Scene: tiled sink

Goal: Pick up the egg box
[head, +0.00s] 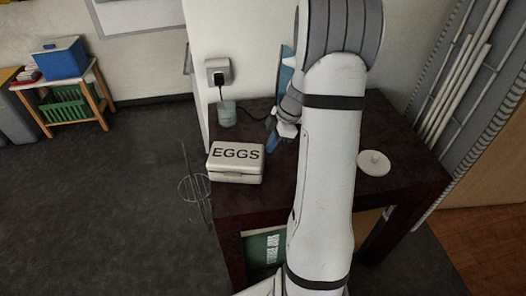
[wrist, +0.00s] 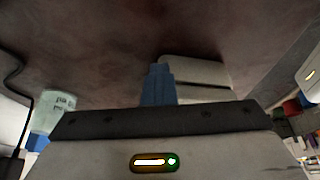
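The egg box (head: 236,162) is a closed pale box with "EGGS" in dark letters on its lid. It sits near the left edge of the dark table in the head view. My gripper (head: 273,139) is above the table, to the right of the box and apart from it in the picture. The arm partly hides it. In the wrist view, a blue finger part (wrist: 158,86) stands in front of a pale box (wrist: 205,70) that looks like the egg box. Nothing held is visible; the finger gap cannot be made out.
The dark table (head: 330,200) has a glass (head: 227,114) behind the box and a white round lid-like object (head: 374,163) at right. A black cord runs from the wall socket (head: 218,73). A wire whisk-like object (head: 195,188) shows left of the table.

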